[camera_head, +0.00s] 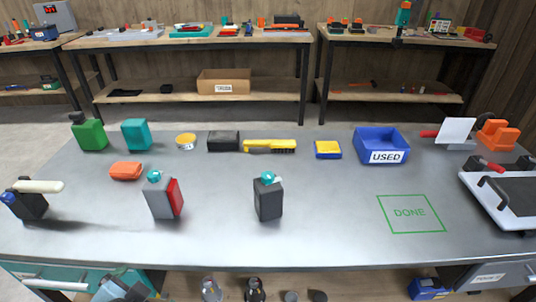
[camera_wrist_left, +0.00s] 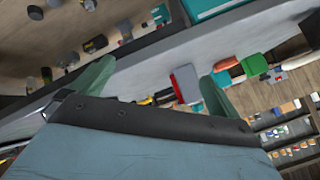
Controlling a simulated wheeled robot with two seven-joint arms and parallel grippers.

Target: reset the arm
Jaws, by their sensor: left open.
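My left gripper (camera_wrist_left: 160,76) shows in the left wrist view with its two green fingers spread wide and nothing between them. The workbench, seen tilted, lies beyond the fingers. In the head view, only a blue-grey and dark piece of what looks like my left arm shows at the bottom left edge, low in front of the bench (camera_head: 330,225). My right gripper is in neither view. A grey and red container (camera_head: 163,197) with a teal cap and a dark container (camera_head: 268,200) with a teal cap stand upright on the bench.
A green outline marked DONE (camera_head: 410,213) is empty. A blue USED bin (camera_head: 381,146) stands at the back. A yellow brush (camera_head: 270,146), green container (camera_head: 89,134) and orange item (camera_head: 126,171) lie further left. A tray (camera_head: 515,200) is at the right edge.

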